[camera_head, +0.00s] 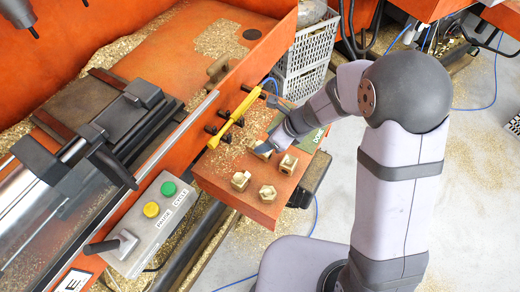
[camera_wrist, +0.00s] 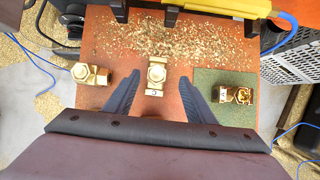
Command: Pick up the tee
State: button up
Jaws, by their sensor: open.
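My gripper (camera_wrist: 160,76) is open above the orange-red shelf (camera_wrist: 105,105), with its two dark fingers spread. A brass fitting (camera_wrist: 156,74), which looks like a tee, lies between and below the fingertips in the wrist view. I cannot tell its exact height gap from the fingers. In the head view my gripper (camera_head: 268,147) partly covers this fitting. Another brass fitting (camera_wrist: 90,74) with a hex face lies to the left in the wrist view. A further brass fitting (camera_wrist: 232,95) sits on a green mat (camera_wrist: 221,114) to the right.
Two more brass fittings (camera_head: 267,193) (camera_head: 288,163) lie nearer the shelf edge in the head view. A yellow bar (camera_head: 234,117) with dark clamps runs along the shelf's far side. Brass chips lie scattered beside it. A button box (camera_head: 150,225) and orange machine stand left.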

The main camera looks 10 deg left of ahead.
jog(key=shift+s+b+x, duration=0.15)
jog(key=shift+b+x, duration=0.1)
jog(key=shift+x, duration=1.05)
jog(key=shift+s+b+x, duration=0.15)
jog(key=shift+b+x, duration=0.05)
jog(key=shift+x, duration=1.1)
jog(key=c, duration=1.2)
grip_shut()
jog(key=shift+r, duration=0.1)
notch_tip(320, 180, up, 10)
jog(key=p, duration=0.4)
